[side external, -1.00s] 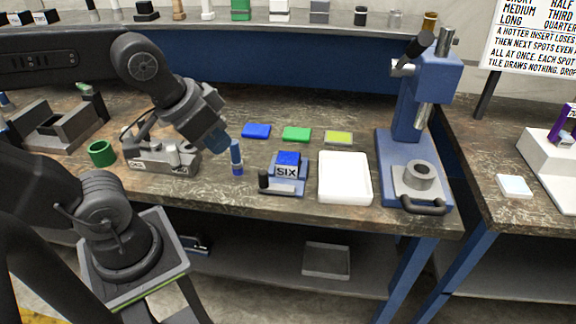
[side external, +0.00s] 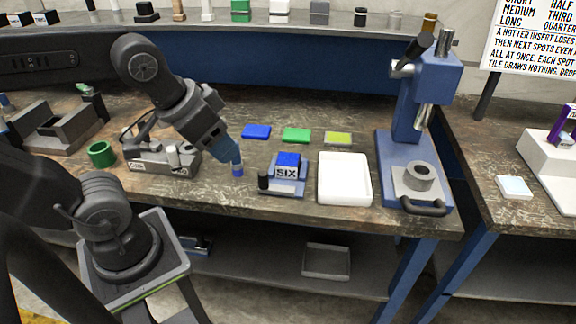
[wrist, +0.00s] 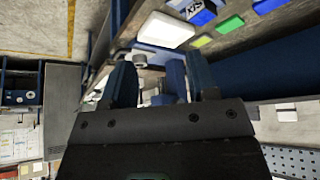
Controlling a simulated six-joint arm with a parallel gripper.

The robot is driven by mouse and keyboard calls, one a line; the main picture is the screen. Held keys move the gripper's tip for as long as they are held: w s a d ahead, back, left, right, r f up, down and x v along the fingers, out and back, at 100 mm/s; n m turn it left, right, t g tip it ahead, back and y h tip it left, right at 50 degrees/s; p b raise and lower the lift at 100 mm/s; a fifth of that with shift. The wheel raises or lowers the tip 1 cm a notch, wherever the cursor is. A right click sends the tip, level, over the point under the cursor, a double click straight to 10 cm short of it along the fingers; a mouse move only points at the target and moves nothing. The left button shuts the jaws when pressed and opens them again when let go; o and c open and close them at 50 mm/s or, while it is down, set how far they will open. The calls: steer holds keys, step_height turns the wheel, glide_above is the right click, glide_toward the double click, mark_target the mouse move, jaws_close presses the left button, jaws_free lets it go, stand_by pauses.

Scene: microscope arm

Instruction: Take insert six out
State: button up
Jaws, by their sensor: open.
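The block marked SIX (side external: 287,168) has a blue top and a white lettered face. In the wrist view, a blue shape (wrist: 175,78) shows between the two fingers; contact cannot be told.
A white tray (side external: 367,199) lies right of the holder, and a blue press (side external: 388,165) stands beyond it. Blue (side external: 256,131), green (side external: 296,134) and yellow-green (side external: 338,138) tiles lie behind. A grey metal fixture (side external: 150,163) is close left of my gripper.

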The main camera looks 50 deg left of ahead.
steer(key=o, duration=0.7)
steer(key=n+g, duration=0.6)
steer(key=n, duration=0.3)
glide_above(288, 159)
step_height(288, 159, down, 8)
steer(key=f, duration=0.8)
steer(key=shift+s+d+f, duration=0.1)
steer(key=shift+s, duration=0.15)
steer(key=shift+w+f, duration=0.15)
steer(key=shift+f, duration=1.2)
steer(key=shift+w+f, duration=0.1)
steer(key=shift+f, duration=1.2)
